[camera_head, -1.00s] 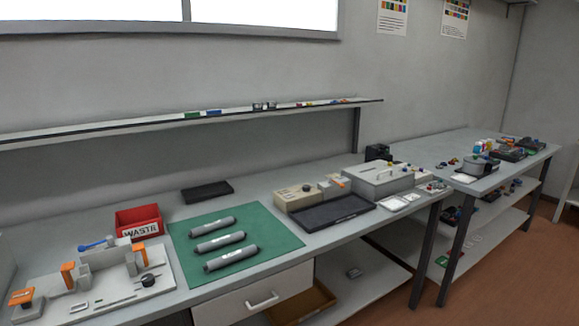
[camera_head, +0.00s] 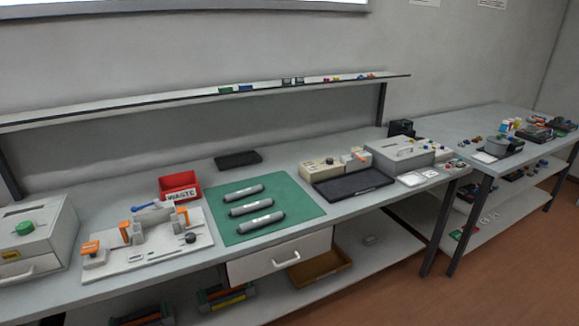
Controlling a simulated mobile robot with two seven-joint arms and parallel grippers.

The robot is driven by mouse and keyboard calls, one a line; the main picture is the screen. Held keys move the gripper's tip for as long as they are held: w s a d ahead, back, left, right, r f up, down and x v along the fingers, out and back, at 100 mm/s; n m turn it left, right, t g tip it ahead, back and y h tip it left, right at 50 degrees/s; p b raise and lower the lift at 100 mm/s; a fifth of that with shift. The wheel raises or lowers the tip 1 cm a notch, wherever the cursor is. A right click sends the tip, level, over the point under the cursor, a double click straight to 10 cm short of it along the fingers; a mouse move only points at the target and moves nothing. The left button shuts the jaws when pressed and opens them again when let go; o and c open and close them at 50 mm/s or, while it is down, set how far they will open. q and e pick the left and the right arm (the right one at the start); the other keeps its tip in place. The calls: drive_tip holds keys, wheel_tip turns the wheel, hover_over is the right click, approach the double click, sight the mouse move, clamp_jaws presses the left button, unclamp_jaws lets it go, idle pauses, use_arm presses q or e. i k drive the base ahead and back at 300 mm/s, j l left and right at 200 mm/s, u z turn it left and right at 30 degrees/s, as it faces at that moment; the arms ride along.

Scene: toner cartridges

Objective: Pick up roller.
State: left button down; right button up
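Three grey rollers lie side by side on a green mat (camera_head: 304,205) on the workbench. The far roller (camera_head: 243,193), the middle roller (camera_head: 251,208) and the near roller (camera_head: 260,223) each have a pale label and lie apart from one another. Neither of my grippers shows in the head view.
A white fixture board (camera_head: 202,243) with orange clamps and a red WASTE bin (camera_head: 180,184) are left of the mat. A black tray (camera_head: 352,184) and a grey lidded box (camera_head: 399,152) are to its right. A drawer (camera_head: 279,258) is below the bench top.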

sight(259, 222)
drive_tip(key=i+j, duration=0.1)
drive_tip(key=j, duration=0.3)
drive_tip(key=i+j+z, duration=0.1)
drive_tip(key=j, duration=0.3)
drive_tip(key=i+j, duration=0.15)
drive_tip(key=j, duration=0.3)
drive_tip(key=i+j, duration=0.1)
drive_tip(key=j, duration=0.3)
drive_tip(key=i+j+z, duration=0.1)
drive_tip(key=j, duration=0.3)
